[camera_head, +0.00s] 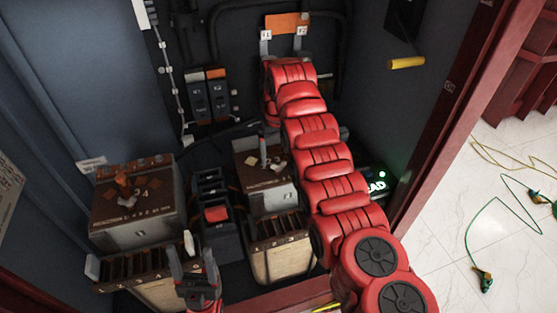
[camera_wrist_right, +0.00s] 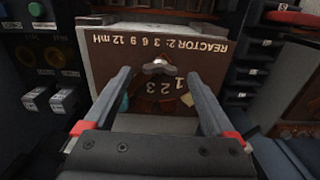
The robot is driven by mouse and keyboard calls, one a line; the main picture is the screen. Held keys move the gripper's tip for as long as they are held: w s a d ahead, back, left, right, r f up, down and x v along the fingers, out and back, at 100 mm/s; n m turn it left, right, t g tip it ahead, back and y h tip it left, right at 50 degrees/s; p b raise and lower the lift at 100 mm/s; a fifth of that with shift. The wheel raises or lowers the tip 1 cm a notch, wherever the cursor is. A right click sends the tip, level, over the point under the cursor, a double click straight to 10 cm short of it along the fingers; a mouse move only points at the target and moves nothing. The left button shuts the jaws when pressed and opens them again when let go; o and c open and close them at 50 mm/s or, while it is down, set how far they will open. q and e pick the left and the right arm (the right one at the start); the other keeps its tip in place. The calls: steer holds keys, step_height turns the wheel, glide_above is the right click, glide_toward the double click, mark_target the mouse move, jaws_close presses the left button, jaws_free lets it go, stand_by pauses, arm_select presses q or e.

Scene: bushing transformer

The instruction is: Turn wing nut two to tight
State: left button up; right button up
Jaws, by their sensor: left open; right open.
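The Reactor 2 box (camera_head: 266,195) stands in the middle of the cabinet. Its brown face (camera_wrist_right: 75,66) shows upside down in the right wrist view, with a dial numbered 1, 2, 3. A small metallic wing nut (camera_wrist_right: 157,66) sits at that dial. My right gripper (camera_wrist_right: 156,72) is open, with a finger on each side of the wing nut in that view; I cannot tell whether they touch it. In the head view my red right arm hides much of this area. My left gripper (camera_head: 193,262) is open and empty at the lower front.
A dark block with a red top (camera_head: 216,214) sits between the boxes. Slotted terminal boxes (camera_head: 282,262) are in front. A yellow handle (camera_head: 406,62) is on the right wall. Loose wires (camera_head: 485,280) lie on the white floor.

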step_height(320, 180, up, 4)
steer(key=shift+f, duration=0.25)
step_height(320, 180, up, 4)
steer(key=p, duration=0.2)
step_height(320, 180, up, 8)
steer(key=p, duration=0.8)
glide_above(278, 163)
steer(key=shift+w+d+f, duration=0.1)
steer(key=shift+f, duration=0.05)
steer(key=shift+f, duration=0.1)
